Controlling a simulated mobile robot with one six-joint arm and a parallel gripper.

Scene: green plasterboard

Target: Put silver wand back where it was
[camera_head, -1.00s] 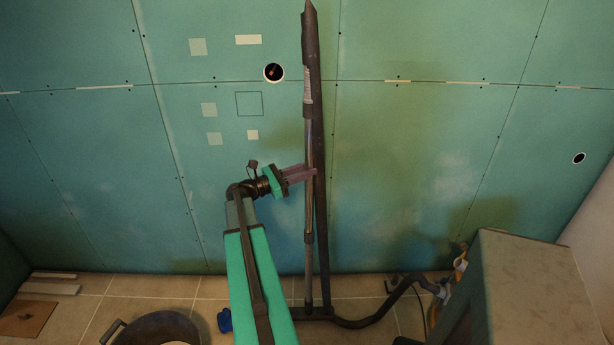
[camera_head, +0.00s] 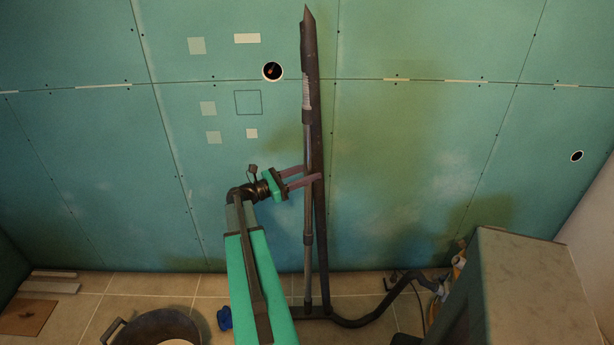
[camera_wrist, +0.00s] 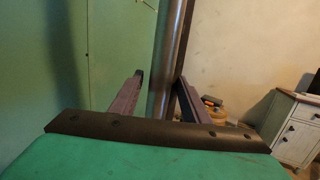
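The silver wand (camera_head: 308,215) is a long tube standing upright near the green wall. Its dark, pointed part is at the top, and its lower end reaches down by the floor hose. My gripper (camera_head: 311,172) is at the wand's middle, with its two purple-grey fingers spread apart. In the wrist view, the wand (camera_wrist: 168,55) passes between the fingertips of my gripper (camera_wrist: 160,78). A gap shows between the left finger and the wand. The right finger is very close to the wand, and I cannot tell whether it touches.
A dark hose (camera_head: 365,320) runs along the tiled floor from the wand's foot towards a grey cabinet (camera_head: 530,270) at the right. A dark bucket (camera_head: 125,335) stands at the lower left. The green wall (camera_head: 420,160) has a round hole left of the wand.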

